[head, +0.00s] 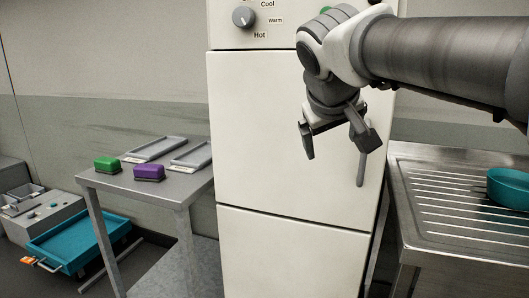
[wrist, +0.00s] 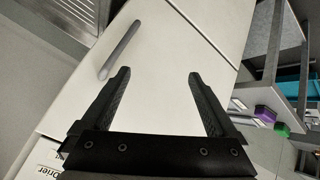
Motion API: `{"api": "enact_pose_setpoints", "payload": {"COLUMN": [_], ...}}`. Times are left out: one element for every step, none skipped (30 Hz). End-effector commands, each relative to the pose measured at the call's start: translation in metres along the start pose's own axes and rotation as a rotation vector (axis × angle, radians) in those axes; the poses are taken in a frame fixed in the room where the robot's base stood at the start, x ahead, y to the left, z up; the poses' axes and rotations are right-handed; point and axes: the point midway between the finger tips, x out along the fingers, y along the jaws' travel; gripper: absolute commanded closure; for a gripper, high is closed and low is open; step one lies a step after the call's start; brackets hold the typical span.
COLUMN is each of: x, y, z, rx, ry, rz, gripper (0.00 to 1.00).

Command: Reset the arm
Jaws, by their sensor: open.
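My gripper (head: 335,143) hangs from my arm in front of the tall cream cabinet (head: 285,130), its fingers pointing down. In the wrist view the gripper (wrist: 158,82) shows two black fingers spread apart with nothing between them. The cabinet's pale front (wrist: 165,55) lies behind them. The cabinet's grey vertical handle (head: 361,168) is just below and right of the fingers in the head view. In the wrist view the handle (wrist: 120,50) is up and left of the left finger, apart from it.
A grey side table (head: 110,183) left of the cabinet holds a green block (head: 107,163), a purple block (head: 149,172) and grey trays (head: 153,148). A teal cart (head: 75,240) stands on the floor. A steel drainboard (head: 440,205) with a teal bowl (head: 510,187) is at right. The cabinet has a dial (head: 243,17).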

Motion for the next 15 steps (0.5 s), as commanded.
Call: {"api": "enact_pose_setpoints", "payload": {"x": [0.001, 0.001, 0.001, 0.001, 0.000, 0.000, -0.001, -0.002, -0.002, -0.003, -0.003, -0.003, -0.003, -0.003, -0.002], "y": [0.003, 0.001, -0.001, -0.004, -0.007, -0.012, -0.016, -0.020, -0.027, -0.031, -0.036, -0.042, -0.047, -0.052, -0.058], "z": [0.029, 0.045, 0.066, 0.082, 0.097, 0.118, 0.133, 0.147, 0.166, 0.179, 0.191, 0.207, 0.218, 0.229, 0.244], "rx": [0.028, 0.040, 0.058, 0.071, 0.085, 0.106, 0.120, 0.135, 0.156, 0.169, 0.184, 0.204, 0.217, 0.232, 0.252], "ry": [-0.030, -0.046, -0.067, -0.083, -0.097, -0.115, -0.127, -0.140, -0.155, -0.166, -0.175, -0.187, -0.196, -0.205, -0.216], "rz": [-0.031, -0.052, -0.078, -0.096, -0.114, -0.137, -0.152, -0.166, -0.184, -0.196, -0.205, -0.218, -0.225, -0.233, -0.241], "gripper": [0.06, 0.06, 0.06, 0.06, 0.06, 0.06, 0.06, 0.06, 0.06, 0.06, 0.06, 0.06, 0.06, 0.06, 0.06]}}
